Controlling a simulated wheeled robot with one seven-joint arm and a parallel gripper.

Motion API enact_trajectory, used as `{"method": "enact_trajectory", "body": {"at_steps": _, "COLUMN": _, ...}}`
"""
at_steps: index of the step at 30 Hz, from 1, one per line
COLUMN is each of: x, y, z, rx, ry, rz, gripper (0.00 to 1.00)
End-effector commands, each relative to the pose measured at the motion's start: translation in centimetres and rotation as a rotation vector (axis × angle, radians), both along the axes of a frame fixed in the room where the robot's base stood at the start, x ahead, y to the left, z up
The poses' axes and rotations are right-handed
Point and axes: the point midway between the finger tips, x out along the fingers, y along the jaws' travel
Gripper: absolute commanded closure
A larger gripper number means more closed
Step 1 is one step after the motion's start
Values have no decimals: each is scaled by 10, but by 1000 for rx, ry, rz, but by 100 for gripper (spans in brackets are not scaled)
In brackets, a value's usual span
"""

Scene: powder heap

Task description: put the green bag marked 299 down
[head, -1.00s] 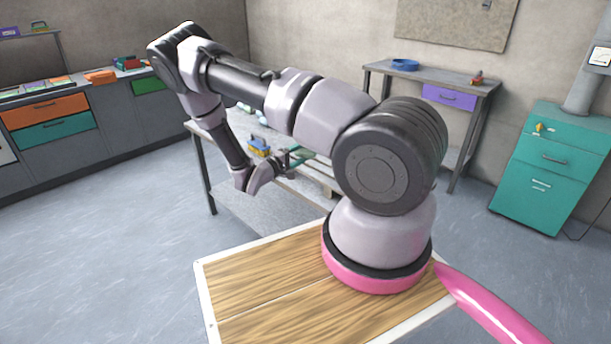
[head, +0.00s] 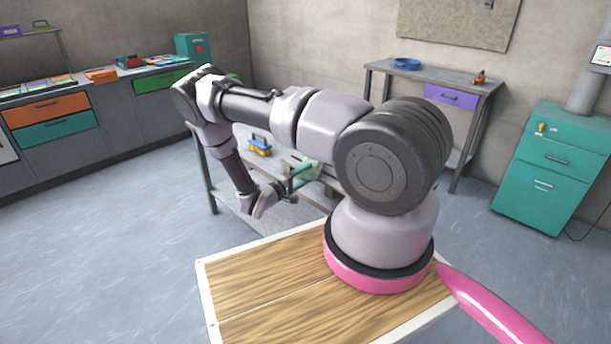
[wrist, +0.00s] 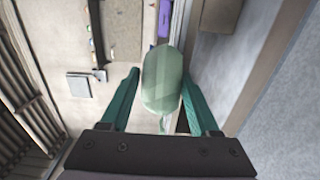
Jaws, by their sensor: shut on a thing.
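The green bag (wrist: 163,80) is a pale green rounded shape between the two green fingers of my gripper (wrist: 160,92) in the wrist view. My gripper is shut on it. No number can be read on it. In the head view my gripper (head: 297,178) is in front of the grey workbench, and a pale green patch at the fingers appears to be the bag (head: 312,172). My arm hides part of the bench top. I cannot tell whether the bag touches any surface.
A blue and yellow item (head: 260,146) stands on the workbench, left of my gripper. A back table (head: 440,90) holds a blue ring (head: 406,64). A teal cabinet (head: 550,170) stands at the right. Drawer cabinets (head: 110,115) line the left wall. The floor between is clear.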

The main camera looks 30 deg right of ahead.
Motion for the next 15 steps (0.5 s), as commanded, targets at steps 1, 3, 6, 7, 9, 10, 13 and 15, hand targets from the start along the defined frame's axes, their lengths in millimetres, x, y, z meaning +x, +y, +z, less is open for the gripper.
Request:
{"method": "enact_trajectory", "body": {"at_steps": 1, "x": 0, "y": 0, "z": -1, "rx": -2, "ry": -2, "rz": 0, "gripper": 100}}
{"method": "enact_trajectory", "body": {"at_steps": 3, "x": 0, "y": 0, "z": -3, "rx": 0, "ry": 0, "rz": 1, "gripper": 30}}
{"method": "enact_trajectory", "body": {"at_steps": 6, "x": 0, "y": 0, "z": -2, "rx": 0, "ry": 0, "rz": 1, "gripper": 8}}
{"method": "enact_trajectory", "body": {"at_steps": 7, "x": 0, "y": 0, "z": -2, "rx": 0, "ry": 0, "rz": 1, "gripper": 8}}
{"method": "enact_trajectory", "body": {"at_steps": 9, "x": 0, "y": 0, "z": -2, "rx": 0, "ry": 0, "rz": 1, "gripper": 8}}
{"method": "enact_trajectory", "body": {"at_steps": 10, "x": 0, "y": 0, "z": -2, "rx": 0, "ry": 0, "rz": 1, "gripper": 8}}
{"method": "enact_trajectory", "body": {"at_steps": 13, "x": 0, "y": 0, "z": -2, "rx": 0, "ry": 0, "rz": 0, "gripper": 8}}
{"method": "enact_trajectory", "body": {"at_steps": 15, "x": 0, "y": 0, "z": -1, "rx": 0, "ry": 0, "rz": 0, "gripper": 8}}
